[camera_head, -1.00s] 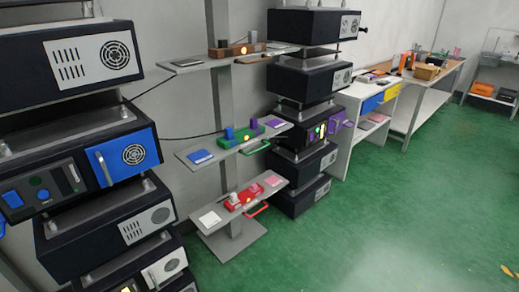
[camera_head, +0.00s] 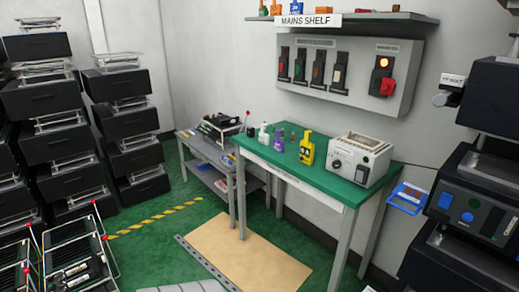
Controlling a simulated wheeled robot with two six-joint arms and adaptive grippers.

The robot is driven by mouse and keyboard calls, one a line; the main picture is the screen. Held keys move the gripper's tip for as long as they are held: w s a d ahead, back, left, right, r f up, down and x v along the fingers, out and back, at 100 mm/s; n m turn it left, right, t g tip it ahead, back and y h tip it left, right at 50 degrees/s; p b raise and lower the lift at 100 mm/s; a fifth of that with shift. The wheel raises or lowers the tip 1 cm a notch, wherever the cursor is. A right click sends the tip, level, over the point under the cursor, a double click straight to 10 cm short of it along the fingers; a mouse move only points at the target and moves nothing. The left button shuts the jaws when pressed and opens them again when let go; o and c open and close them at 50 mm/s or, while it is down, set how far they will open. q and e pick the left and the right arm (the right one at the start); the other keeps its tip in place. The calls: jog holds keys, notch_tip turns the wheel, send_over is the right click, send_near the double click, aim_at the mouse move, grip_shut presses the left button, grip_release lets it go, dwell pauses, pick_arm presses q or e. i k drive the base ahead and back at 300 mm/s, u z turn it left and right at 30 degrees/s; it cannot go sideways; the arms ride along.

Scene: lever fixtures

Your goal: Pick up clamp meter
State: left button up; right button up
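A yellow hand-held device (camera_head: 306,148) with a dark face stands upright on the green-topped table (camera_head: 330,180); it looks like a clamp meter, but it is too small to be sure. Other small coloured devices, including a blue one (camera_head: 297,6), sit on the shelf above. Neither of my grippers is in view.
A cream box instrument (camera_head: 359,160) stands on the table's right part. A switch panel (camera_head: 345,75) hangs behind it. A tan mat (camera_head: 250,252) lies before the table. Dark equipment stacks stand left (camera_head: 60,110) and right (camera_head: 470,205). Wire racks (camera_head: 75,250) with red-tipped levers stand at lower left.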

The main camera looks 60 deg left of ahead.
aim_at(307, 148)
jog(key=u, duration=1.2)
jog(key=k, duration=0.25)
jog(key=u, duration=1.7)
jog(key=i, duration=1.6)
jog(key=u, duration=0.4)
jog(key=i, duration=1.4)
jog(key=z, duration=0.95)
jog(key=i, duration=0.8)
jog(key=z, duration=0.8)
